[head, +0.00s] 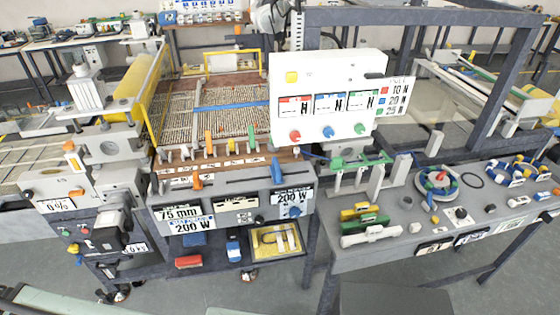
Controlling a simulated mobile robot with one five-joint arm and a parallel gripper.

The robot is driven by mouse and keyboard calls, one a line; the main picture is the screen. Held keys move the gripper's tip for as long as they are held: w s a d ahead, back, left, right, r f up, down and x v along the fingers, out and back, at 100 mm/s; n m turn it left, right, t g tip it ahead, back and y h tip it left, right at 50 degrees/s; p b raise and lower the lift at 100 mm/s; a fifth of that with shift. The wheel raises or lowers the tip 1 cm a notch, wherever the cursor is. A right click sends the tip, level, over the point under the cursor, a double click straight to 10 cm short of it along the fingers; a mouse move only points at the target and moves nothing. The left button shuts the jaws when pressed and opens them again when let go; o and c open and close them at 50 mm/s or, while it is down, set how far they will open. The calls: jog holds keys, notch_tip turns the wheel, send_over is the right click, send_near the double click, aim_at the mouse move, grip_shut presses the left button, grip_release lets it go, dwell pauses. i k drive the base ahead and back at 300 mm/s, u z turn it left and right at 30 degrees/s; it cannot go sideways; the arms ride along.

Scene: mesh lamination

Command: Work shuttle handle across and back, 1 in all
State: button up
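The front panel of the mesh machine (235,205) has a long slotted top. I cannot tell for sure which one is the shuttle handle. Behind them lies the woven mesh bed (225,110) with a blue bar (232,105) across it. My gripper is not identifiable in this view.
A white panel (325,75) with coloured knobs stands behind the slot's right end. A grey table (400,230) on the right holds tools, reels and green clamps (360,162). A yellow roller (140,85) is at left. A yellow tray (275,240) sits on the low shelf.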

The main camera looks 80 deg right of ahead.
aim_at(278, 177)
jog(key=k, duration=1.5)
jog(key=u, duration=0.35)
jog(key=i, duration=1)
jog(key=u, duration=0.05)
